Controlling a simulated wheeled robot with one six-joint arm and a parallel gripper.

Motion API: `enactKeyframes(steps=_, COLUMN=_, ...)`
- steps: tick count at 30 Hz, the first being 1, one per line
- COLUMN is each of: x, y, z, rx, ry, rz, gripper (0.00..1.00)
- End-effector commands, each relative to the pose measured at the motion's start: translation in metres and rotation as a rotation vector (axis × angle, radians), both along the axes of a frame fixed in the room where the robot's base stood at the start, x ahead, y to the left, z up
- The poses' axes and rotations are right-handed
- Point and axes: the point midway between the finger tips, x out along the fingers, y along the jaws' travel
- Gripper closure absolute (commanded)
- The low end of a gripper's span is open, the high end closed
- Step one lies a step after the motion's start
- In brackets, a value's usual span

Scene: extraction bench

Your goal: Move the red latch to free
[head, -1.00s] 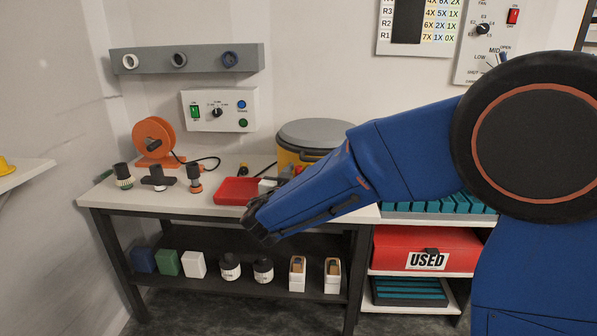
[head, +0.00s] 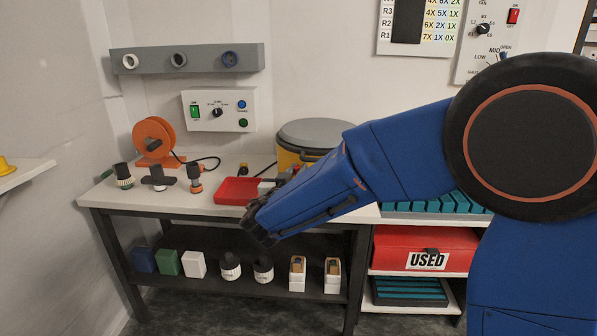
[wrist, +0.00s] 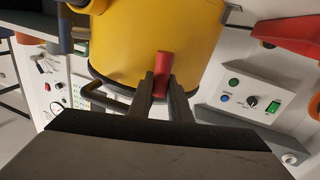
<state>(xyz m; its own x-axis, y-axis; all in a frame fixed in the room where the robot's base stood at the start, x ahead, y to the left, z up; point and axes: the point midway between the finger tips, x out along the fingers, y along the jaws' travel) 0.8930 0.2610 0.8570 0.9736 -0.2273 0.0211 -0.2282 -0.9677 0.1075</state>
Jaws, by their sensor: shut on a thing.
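The red latch (wrist: 162,70) shows in the wrist view as a short red bar in front of the yellow canister (wrist: 135,35). My gripper (wrist: 160,85) is shut on it, one dark finger on each side, with the red end standing out past the fingertips. In the head view the yellow canister (head: 286,158) stands at the back of the bench under a grey lid (head: 315,131). My blue forearm covers its lower front, and I cannot make out the latch or the fingertips there.
A red tray (head: 237,191) lies on the bench left of my forearm. An orange reel (head: 154,138) and several dark-topped fittings (head: 159,178) stand farther left. A control box (head: 216,111) is on the wall. A dark handle (wrist: 102,98) curves beside the latch in the wrist view.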

Motion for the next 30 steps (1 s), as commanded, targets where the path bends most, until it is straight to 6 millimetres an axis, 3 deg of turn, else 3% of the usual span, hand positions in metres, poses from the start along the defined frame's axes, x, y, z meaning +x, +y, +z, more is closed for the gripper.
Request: enactKeyframes(steps=30, x=0.001, y=0.021, z=-0.014, rx=-0.93, ry=0.031, rz=0.001, gripper=1.0)
